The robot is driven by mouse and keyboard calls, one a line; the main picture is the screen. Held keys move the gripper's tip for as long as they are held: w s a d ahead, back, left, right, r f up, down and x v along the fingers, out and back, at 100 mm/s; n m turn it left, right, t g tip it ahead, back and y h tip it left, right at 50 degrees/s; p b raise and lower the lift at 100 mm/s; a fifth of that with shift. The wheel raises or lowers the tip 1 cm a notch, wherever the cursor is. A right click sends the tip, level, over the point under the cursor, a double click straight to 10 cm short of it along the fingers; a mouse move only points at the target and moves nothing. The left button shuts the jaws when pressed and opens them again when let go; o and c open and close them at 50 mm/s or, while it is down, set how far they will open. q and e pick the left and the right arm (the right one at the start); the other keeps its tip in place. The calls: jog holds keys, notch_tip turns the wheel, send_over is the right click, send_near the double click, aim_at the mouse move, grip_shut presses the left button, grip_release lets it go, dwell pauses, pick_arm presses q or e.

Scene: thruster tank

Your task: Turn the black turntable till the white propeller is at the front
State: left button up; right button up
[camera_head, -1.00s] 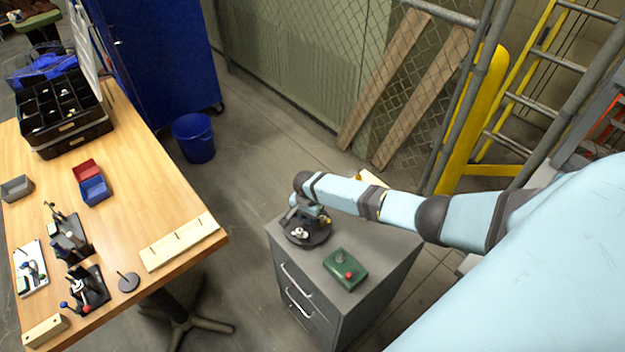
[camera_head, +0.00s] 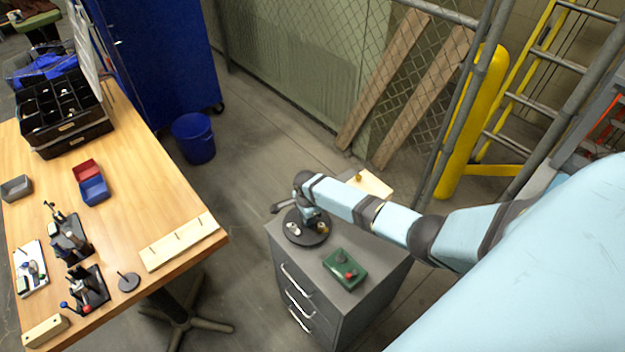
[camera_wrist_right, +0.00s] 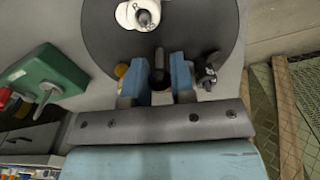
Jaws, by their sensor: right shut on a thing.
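The black turntable (camera_head: 318,239) lies on top of the grey drawer cabinet; in the right wrist view its disc (camera_wrist_right: 185,28) fills the upper middle. The white propeller (camera_head: 295,229) is on its left side in the head view, and at the top in the wrist view (camera_wrist_right: 140,14). A brass-coloured part (camera_head: 320,228) sits right of it, and a black propeller (camera_wrist_right: 207,73) shows right of my fingers in the wrist view. My right gripper (camera_wrist_right: 158,74) is shut on a dark upright peg at the turntable's edge. My left gripper is not in view.
A green box (camera_head: 345,270) with a red knob and a grey switch stands on the cabinet (camera_head: 355,305), close to the turntable. A wooden workbench (camera_head: 140,215) with tools and bins is to the left. A chain-link fence and leaning planks stand behind.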

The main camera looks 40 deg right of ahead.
jog(key=m, duration=0.3)
jog(key=shift+m, duration=0.4)
jog(key=o, duration=0.8)
jog(key=shift+d, duration=0.1)
jog(key=shift+r, duration=4.5)
